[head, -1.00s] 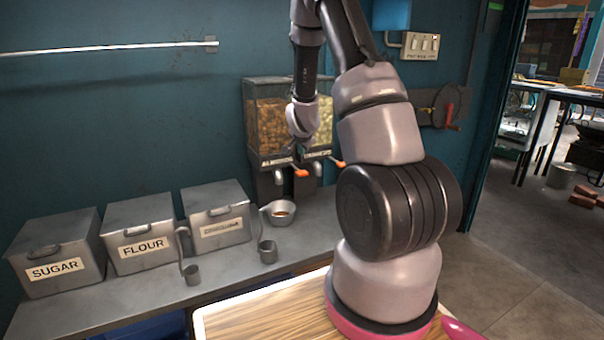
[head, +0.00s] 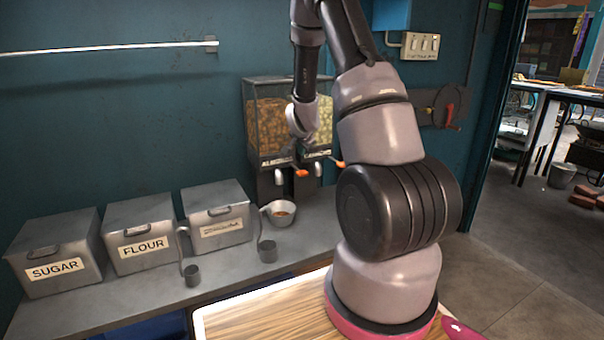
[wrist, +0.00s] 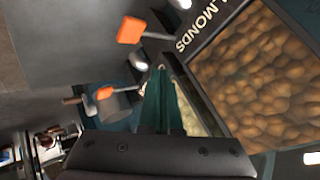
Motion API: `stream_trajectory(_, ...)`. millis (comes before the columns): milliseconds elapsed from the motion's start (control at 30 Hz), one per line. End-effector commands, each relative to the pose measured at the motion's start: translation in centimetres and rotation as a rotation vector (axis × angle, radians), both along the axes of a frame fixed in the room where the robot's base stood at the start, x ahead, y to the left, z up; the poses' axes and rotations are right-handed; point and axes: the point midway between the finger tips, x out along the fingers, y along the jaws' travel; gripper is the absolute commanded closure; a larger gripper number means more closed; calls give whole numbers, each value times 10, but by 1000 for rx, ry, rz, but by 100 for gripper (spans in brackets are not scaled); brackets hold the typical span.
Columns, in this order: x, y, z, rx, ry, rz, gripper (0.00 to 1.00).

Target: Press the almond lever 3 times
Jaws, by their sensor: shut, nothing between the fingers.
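The almond dispenser (head: 268,128) is a clear bin of brown nuts at the back wall, labelled ALMONDS in the wrist view (wrist: 264,75). Its orange lever (head: 301,173) sticks out below the label; it also shows in the wrist view (wrist: 131,30). My gripper shows in the wrist view with its green fingers (wrist: 162,78) closed together and empty, below and right of the almond lever and apart from it. In the head view, the fingers are hard to make out in front of the dispensers. A metal bowl (head: 280,222) with some brown contents stands below the almond dispenser.
A second dispenser (head: 320,118) with paler nuts and its own orange lever (head: 340,163) stands close on the right. Tins labelled SUGAR (head: 55,250) and FLOUR (head: 140,225), another tin (head: 218,212) and two metal scoops (head: 191,275) are on the counter (head: 110,305).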

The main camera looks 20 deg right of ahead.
Motion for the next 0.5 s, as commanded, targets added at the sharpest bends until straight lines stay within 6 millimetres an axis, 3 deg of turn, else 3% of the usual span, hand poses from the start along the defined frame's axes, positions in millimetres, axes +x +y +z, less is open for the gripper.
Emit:
stream_trajectory(200, 0, 0, 3, 0, -2, -1, 100)
stream_trajectory(400, 1, 0, 34, -2, -4, 0, 100)
stream_trajectory(500, 0, 0, 39, 0, -1, 1, 100)
